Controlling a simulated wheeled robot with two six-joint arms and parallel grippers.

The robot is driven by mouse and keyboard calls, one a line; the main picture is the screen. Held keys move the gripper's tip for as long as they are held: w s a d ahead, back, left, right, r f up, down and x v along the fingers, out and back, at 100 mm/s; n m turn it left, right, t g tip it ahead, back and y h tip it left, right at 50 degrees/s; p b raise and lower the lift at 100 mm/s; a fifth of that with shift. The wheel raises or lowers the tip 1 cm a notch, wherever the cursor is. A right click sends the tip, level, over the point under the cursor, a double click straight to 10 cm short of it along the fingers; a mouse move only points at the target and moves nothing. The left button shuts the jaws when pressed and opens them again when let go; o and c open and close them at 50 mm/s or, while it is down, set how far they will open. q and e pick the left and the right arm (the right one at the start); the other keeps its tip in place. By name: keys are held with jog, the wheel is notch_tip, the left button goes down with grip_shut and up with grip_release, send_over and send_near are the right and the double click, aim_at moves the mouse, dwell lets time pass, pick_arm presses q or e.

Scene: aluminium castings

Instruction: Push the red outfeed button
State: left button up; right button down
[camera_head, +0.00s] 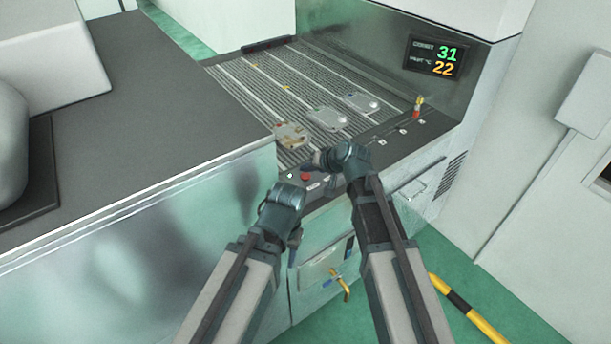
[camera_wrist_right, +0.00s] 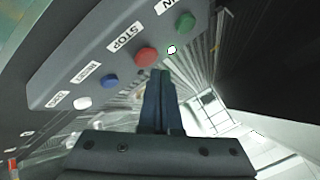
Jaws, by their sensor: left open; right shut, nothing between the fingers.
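A red button (camera_head: 306,176) sits on the dark front ledge of the machine, just below my right gripper (camera_head: 313,163). In the right wrist view, a red button (camera_wrist_right: 147,56) labelled STOP stands on a grey panel. My right gripper (camera_wrist_right: 160,76) is shut and empty, its fingertips close below and right of that button; I cannot tell whether they touch it. My left gripper (camera_head: 295,242) points down in front of the machine, below the ledge, and is empty; its fingers are small in view. No label reading outfeed is legible.
Beside the red button are a green button (camera_wrist_right: 185,22), a blue button (camera_wrist_right: 109,80) and a white button (camera_wrist_right: 82,103). Metal castings (camera_head: 328,118) lie on the ribbed conveyor bed (camera_head: 260,80). A grey-topped counter (camera_head: 150,120) stands left. A display (camera_head: 434,59) shows 31 and 22.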

aim_at(307, 178)
jog(key=shift+f, duration=0.15)
dwell(0.8)
jog(key=shift+f+b, duration=0.3)
jog(key=shift+b, duration=0.15)
jog(key=shift+f+b, duration=0.4)
jog(key=shift+b, duration=0.05)
dwell(0.5)
jog(key=shift+r, duration=0.1)
jog(key=shift+r+p, duration=0.8)
jog(key=shift+p, duration=0.1)
jog(key=shift+r, duration=0.1)
notch_tip(307, 178, up, 5)
jog(key=p, duration=0.5)
